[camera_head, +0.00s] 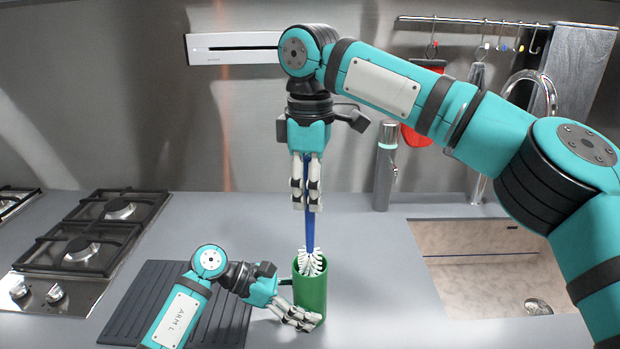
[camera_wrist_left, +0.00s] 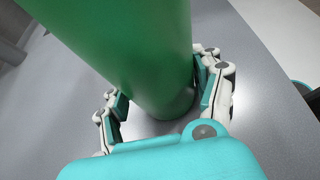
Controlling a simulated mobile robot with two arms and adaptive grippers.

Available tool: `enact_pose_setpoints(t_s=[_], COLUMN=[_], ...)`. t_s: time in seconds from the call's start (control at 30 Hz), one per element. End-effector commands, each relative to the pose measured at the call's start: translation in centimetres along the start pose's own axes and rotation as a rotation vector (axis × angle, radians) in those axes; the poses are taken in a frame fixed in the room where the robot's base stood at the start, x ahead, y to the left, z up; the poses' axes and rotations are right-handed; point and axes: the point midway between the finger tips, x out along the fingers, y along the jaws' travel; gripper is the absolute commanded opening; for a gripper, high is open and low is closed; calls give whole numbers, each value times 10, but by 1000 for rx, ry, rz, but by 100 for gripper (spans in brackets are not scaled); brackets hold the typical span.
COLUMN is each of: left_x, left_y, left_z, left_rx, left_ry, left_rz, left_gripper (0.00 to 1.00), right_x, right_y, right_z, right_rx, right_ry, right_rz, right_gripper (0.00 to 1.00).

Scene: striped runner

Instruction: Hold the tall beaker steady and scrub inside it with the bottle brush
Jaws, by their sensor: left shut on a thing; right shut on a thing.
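The tall green beaker (camera_head: 312,290) stands upright on the grey counter. My left gripper (camera_head: 303,318) is shut around its lower part. The left wrist view shows the beaker (camera_wrist_left: 130,50) between the two fingers of my left gripper (camera_wrist_left: 160,100). The bottle brush (camera_head: 310,235) has a blue handle and white bristles and hangs upright with its bristles at the beaker's mouth. The lower end of the bristles is hidden by the beaker wall. My right gripper (camera_head: 307,195) is shut on the brush's handle, well above the beaker.
A ridged dark mat (camera_head: 150,295) lies on the counter beside my left arm. A gas hob (camera_head: 90,240) is at the left and a sink (camera_head: 480,270) with a tap at the right. A grey cylinder (camera_head: 384,170) stands at the back.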

Motion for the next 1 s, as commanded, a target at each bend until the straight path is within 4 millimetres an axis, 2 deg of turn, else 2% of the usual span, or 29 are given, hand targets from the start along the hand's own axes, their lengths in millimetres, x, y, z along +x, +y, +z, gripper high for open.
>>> enact_pose_setpoints(t_s=[1.0], left_x=[0], left_y=[0], left_z=[0], left_rx=[-1], left_ry=[0], left_rz=[0], left_gripper=[48], right_x=[82], right_y=[0], right_z=[0], right_rx=[0], right_ry=[0], right_rz=[-1], right_gripper=[0])
